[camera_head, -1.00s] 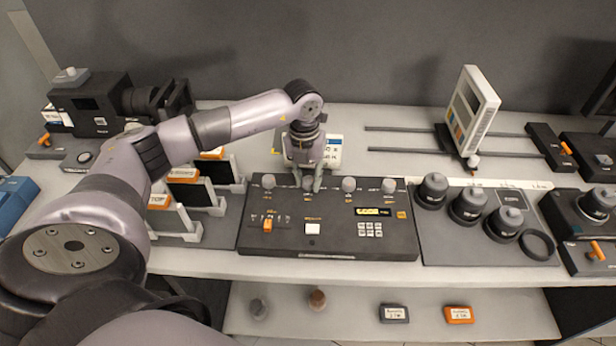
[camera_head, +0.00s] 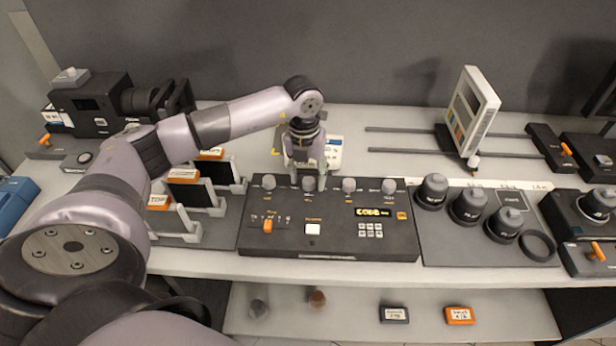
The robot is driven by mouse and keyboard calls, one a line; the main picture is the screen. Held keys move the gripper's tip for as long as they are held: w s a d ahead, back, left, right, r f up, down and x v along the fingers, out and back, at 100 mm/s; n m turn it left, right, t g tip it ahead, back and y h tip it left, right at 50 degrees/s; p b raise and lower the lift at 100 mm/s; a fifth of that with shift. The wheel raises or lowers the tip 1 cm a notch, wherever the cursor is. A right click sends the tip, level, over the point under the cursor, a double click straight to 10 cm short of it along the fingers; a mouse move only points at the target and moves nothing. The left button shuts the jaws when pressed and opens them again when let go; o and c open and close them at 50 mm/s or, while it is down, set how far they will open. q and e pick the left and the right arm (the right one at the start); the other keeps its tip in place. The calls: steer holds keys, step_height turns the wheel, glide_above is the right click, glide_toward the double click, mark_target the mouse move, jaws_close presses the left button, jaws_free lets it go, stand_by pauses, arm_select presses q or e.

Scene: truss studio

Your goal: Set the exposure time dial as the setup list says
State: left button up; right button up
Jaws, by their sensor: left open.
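The dark control panel (camera_head: 330,240) lies on the bench. A row of grey dials runs along its back edge: a left one (camera_head: 268,182), a second one (camera_head: 309,184), a third one (camera_head: 349,185) and a right one (camera_head: 389,187). Their small labels are too small to read, so I cannot tell which is exposure time. My left gripper (camera_head: 309,179) points down at the second dial. Its fingers are open, one on each side of this dial; contact cannot be told. A white card (camera_head: 333,152) stands behind the gripper, partly hidden and unreadable. My right gripper is not in view.
Framed plates (camera_head: 196,194) stand at left. Dark round lenses (camera_head: 468,207) and a tilted white chart board (camera_head: 475,110) stand at right.

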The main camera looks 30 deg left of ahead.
mark_target(305, 181)
arm_select(q)
step_height(305, 181, up, 11)
steer(key=shift+a, duration=0.25)
steer(key=shift+s, duration=0.15)
stand_by(0.4)
